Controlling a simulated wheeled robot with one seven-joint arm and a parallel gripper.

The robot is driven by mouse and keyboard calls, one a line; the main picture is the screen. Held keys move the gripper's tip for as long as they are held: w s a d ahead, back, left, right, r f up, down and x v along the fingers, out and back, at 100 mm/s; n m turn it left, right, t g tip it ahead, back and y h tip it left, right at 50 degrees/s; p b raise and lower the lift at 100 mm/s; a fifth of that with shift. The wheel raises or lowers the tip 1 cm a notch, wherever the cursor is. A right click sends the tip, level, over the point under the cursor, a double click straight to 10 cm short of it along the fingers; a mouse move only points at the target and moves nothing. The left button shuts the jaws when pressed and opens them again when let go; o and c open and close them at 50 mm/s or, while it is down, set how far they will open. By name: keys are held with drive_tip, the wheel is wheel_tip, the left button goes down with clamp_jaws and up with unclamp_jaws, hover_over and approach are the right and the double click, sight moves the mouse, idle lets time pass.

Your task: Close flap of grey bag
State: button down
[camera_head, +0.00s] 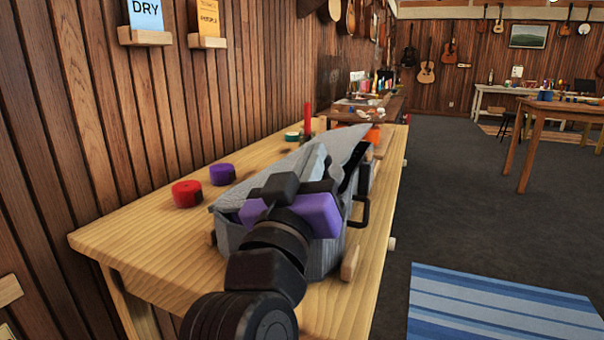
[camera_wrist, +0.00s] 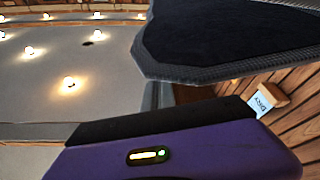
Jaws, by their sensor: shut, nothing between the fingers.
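The grey bag (camera_head: 325,262) sits on the wooden workbench, partly hidden behind my arm and gripper. Its grey flap (camera_head: 342,143) stands raised and slants up toward the right, with a dark gap beneath it. In the wrist view the flap (camera_wrist: 235,35) shows as a dark panel with a grey woven edge, above my gripper. My purple gripper (camera_head: 318,213) is over the near side of the bag, close to the flap. It is shut and holds nothing. Its fingers are hardly visible, and I cannot tell whether they touch the flap.
The workbench (camera_head: 145,252) carries a red roll (camera_head: 187,193), a purple roll (camera_head: 222,174) and a red upright object (camera_head: 308,120). A wood-panelled wall runs along the left. Open carpet lies to the right, with a blue striped rug (camera_head: 500,305).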

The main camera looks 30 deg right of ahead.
drive_tip(key=shift+s+d+f+m+g+h+b, duration=0.1)
drive_tip(key=shift+s+d+f+m+g+b, duration=0.1)
drive_tip(key=shift+f+m+b, duration=0.35)
drive_tip(key=shift+s+d+f+m+g+h+b, duration=0.15)
drive_tip(key=shift+f+m+b, duration=0.15)
drive_tip(key=shift+f+b, duration=0.35)
drive_tip(key=shift+s+d+f+m+g+h+b, duration=0.1)
drive_tip(key=shift+s+f+m+b, duration=0.1)
drive_tip(key=shift+f+m+b, duration=0.45)
drive_tip(key=shift+r, duration=0.25)
